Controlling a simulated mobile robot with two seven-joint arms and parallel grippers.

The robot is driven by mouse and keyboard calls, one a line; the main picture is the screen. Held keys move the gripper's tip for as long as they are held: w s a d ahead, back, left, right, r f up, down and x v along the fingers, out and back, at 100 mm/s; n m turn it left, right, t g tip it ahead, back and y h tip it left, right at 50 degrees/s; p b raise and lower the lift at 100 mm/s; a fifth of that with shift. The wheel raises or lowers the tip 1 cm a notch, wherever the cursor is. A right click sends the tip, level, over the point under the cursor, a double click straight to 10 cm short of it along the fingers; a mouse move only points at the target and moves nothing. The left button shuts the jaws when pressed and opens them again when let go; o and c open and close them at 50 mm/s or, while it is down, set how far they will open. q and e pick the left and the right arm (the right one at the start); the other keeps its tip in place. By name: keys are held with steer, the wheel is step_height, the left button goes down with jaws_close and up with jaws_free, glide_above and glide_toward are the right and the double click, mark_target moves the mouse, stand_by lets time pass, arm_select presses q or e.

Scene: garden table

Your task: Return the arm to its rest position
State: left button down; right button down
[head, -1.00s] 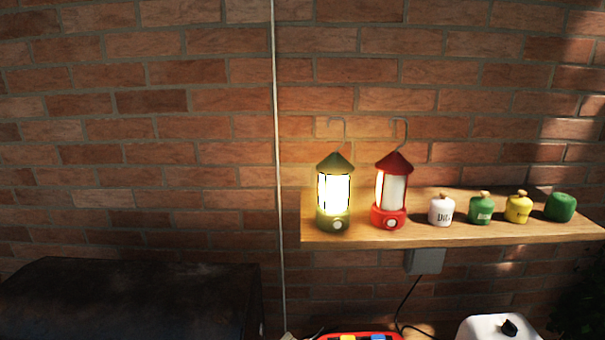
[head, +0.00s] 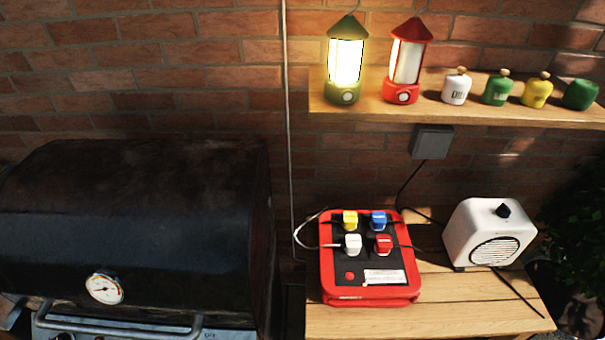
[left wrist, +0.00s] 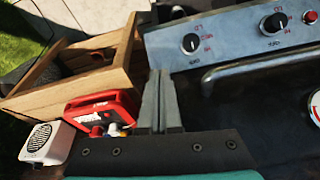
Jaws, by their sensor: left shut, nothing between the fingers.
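My left gripper (left wrist: 160,75) shows only in the left wrist view. Its two grey fingers are together, with nothing between them. Behind the fingers is the grill, with its steel control panel (left wrist: 235,42) and dark lid (left wrist: 250,125). The red box (left wrist: 98,108) is left of the fingers in that view, apart from them. Neither of my arms shows in the head view, and my right gripper is in no view.
The black grill (head: 140,220) fills the left of the head view. A red power box (head: 370,297) with several plugs and a white speaker (head: 490,235) stand on a wooden table (head: 450,320). Above, a shelf (head: 420,115) holds a lit green lantern (head: 345,65), a red lantern (head: 407,60) and several small canisters.

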arm_select(q)
step_height(320, 180, down, 18)
steer(key=s+b, duration=0.1)
steer(key=b, duration=0.4)
steer(key=s+a+f+g+b, duration=0.1)
steer(key=s+f+b, duration=0.5)
steer(key=f, duration=0.9)
steer(key=s+a+f+g+b, duration=0.1)
steer(key=s+f+b, duration=0.5)
steer(key=s+f, duration=0.4)
step_height(320, 180, down, 5)
steer(key=shift+s+a+b, duration=0.35)
steer(key=shift+s, duration=0.05)
